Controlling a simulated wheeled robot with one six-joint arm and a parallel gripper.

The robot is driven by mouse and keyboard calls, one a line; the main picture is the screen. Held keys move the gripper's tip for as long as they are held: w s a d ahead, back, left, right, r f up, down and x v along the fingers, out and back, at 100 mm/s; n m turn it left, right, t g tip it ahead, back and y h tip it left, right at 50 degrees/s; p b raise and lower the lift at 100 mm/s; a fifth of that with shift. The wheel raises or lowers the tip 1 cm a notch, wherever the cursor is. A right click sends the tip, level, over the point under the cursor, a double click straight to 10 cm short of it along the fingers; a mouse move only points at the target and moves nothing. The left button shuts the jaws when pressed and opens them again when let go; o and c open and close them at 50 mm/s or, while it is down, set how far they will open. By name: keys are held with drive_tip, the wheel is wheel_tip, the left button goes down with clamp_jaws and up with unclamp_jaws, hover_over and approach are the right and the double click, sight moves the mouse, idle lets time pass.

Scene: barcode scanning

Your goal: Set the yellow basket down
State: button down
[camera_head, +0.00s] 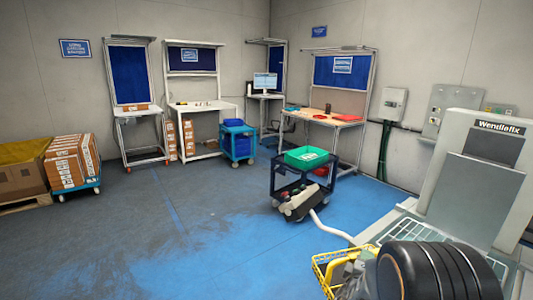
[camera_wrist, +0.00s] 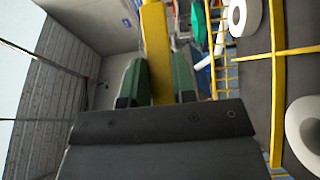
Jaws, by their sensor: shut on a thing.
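The yellow basket (camera_head: 322,266) is a wire basket at the bottom of the head view, partly hidden by my arm and cut off by the frame edge. In the wrist view its yellow wire side (camera_wrist: 277,90) runs down the right. My gripper (camera_wrist: 158,84) has its green-padded fingers closed on either side of a flat yellow bar of the basket. I cannot tell whether the basket's underside touches anything.
A white Wendlefix machine (camera_head: 490,165) with a wire rack (camera_head: 410,235) stands close on the right. A dark cart (camera_head: 310,178) with a green bin (camera_head: 306,157) is ahead. A workbench (camera_head: 330,117) is behind it. The blue floor (camera_head: 190,250) at left is clear. White rounded items (camera_wrist: 304,125) show beside the basket wires.

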sight(332, 269)
drive_tip(key=a+f+n+y, duration=0.1)
drive_tip(key=a, duration=0.2)
drive_tip(key=a+f+t+y, duration=0.1)
drive_tip(key=a, duration=0.2)
drive_tip(key=a+f+n+y, duration=0.1)
drive_tip(key=a, duration=0.1)
drive_tip(key=shift+a+n+t+y, duration=0.3)
drive_tip(key=shift+a+t, duration=0.1)
drive_tip(key=shift+a, duration=0.45)
